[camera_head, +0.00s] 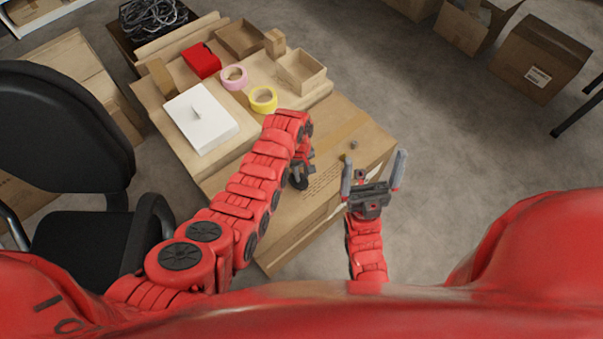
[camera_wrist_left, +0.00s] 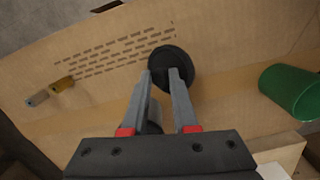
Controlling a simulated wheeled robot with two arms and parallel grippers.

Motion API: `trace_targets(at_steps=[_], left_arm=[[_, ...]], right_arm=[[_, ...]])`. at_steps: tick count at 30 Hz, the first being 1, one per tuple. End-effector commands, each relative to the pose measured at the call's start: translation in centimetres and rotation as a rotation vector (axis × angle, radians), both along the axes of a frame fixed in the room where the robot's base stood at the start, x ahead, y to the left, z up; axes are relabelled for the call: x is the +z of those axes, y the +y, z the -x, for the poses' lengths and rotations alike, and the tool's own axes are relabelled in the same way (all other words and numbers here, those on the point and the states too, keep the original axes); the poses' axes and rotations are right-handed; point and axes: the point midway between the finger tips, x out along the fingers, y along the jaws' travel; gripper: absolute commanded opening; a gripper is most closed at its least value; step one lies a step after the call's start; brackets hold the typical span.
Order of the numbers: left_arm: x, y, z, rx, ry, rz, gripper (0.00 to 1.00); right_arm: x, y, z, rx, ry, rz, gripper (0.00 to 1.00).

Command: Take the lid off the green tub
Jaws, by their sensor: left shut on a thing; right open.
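The green tub (camera_wrist_left: 290,90) is at the right of the left wrist view, with no lid on the part in view. In the head view I cannot make it out. A round black lid (camera_wrist_left: 176,62) is at the fingertips of my left gripper (camera_wrist_left: 160,78), which is shut on it. The lid is apart from the tub. In the head view my left gripper (camera_head: 301,170) is over the carton, with the dark lid (camera_head: 300,183) below it. My right gripper (camera_head: 373,165) is open and empty, near the carton's right edge.
The cardboard carton (camera_head: 285,238) has printed text and two small pieces, grey (camera_wrist_left: 38,98) and yellow (camera_wrist_left: 62,84). Behind are a white box (camera_head: 205,125), a red box (camera_head: 202,60), pink tape (camera_head: 223,76) and yellow tape (camera_head: 254,103). A black chair (camera_head: 60,130) stands left.

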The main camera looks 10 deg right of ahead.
Motion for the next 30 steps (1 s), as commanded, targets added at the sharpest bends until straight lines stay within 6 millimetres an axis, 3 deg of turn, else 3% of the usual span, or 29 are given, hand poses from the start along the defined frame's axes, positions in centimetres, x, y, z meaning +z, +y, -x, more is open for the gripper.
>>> trace_targets(at_steps=[12,13,17,30], left_arm=[[-0.9,0.1,0.1,0.000,0.002,-0.001,0.00],[-0.8,0.1,0.1,0.000,0.002,-0.001,0.30],[-0.8,0.1,0.1,0.000,0.000,-0.001,0.54],[0.3,0.0,-0.2,0.000,-0.005,0.001,0.57]], right_arm=[[-0.3,0.0,0.0,0.000,0.000,0.000,1.00],[-0.2,0.0,0.0,0.000,0.000,0.000,1.00],[-0.2,0.0,0.0,0.000,0.000,0.000,1.00],[0.1,0.0,0.0,0.000,0.000,0.000,1.00]])
